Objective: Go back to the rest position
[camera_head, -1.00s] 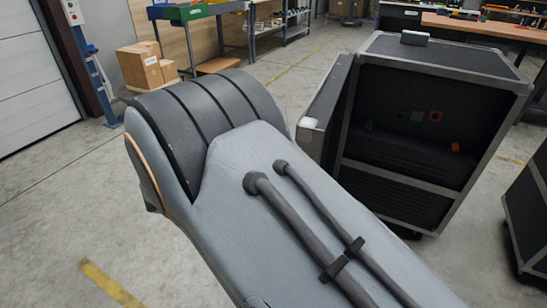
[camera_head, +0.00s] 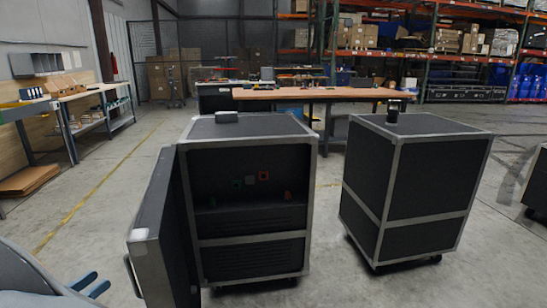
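Inside are small green, white and red-orange square pieces (camera_head: 263,176) on the back panel and a small reddish piece (camera_head: 287,196) at the right. A small grey box (camera_head: 227,116) lies on top of the case.
A closed black case (camera_head: 420,185) on casters stands to the right, with a small dark object (camera_head: 393,111) on top. A long wooden-topped table (camera_head: 310,93) is behind. Workbenches (camera_head: 95,90) line the left. Open floor (camera_head: 100,225) lies left of the open door.

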